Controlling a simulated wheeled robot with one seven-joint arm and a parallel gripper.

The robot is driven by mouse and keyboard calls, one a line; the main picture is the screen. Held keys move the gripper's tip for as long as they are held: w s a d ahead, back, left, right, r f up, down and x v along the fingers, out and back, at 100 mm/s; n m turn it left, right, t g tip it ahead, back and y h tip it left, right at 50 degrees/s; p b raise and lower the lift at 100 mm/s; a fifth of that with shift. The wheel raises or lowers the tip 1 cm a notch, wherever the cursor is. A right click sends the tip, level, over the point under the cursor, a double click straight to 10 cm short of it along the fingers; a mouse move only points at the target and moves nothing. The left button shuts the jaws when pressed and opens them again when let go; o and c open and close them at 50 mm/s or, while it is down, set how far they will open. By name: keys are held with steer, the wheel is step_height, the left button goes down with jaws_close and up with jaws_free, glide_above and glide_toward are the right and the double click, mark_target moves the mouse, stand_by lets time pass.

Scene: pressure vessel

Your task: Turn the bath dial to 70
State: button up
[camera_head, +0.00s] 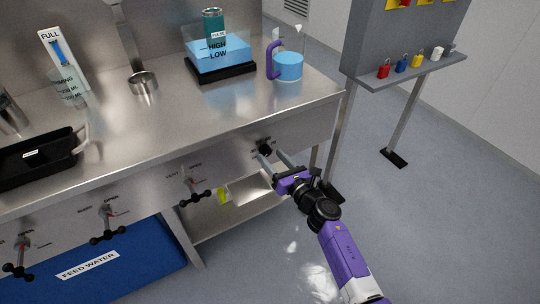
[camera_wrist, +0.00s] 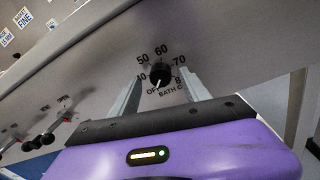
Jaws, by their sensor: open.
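The bath dial (camera_wrist: 160,76) is a black knob on the bench's front panel, with OFF, 50, 60, 70 and BATH C printed around it in the wrist view. Its pointer seems to face the lower left, near OFF, but it is too small to be sure. In the head view the dial (camera_head: 264,149) is at the right end of the panel. My gripper (camera_wrist: 160,88) is open, with one finger on each side of the dial. I cannot tell whether the fingers touch it. My gripper (camera_head: 277,160) reaches the panel from the lower right in the head view.
Several black valve handles (camera_head: 195,190) stick out of the panel to the left. A blue bath (camera_head: 218,54) and a purple-handled jug (camera_head: 288,66) stand on the bench top. A grey stand with padlocks (camera_head: 410,68) is at the right. Open floor lies at the lower right.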

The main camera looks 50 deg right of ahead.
steer(key=shift+x, duration=1)
steer(key=shift+s, duration=0.1)
steer(key=shift+c, duration=0.4)
jaws_close()
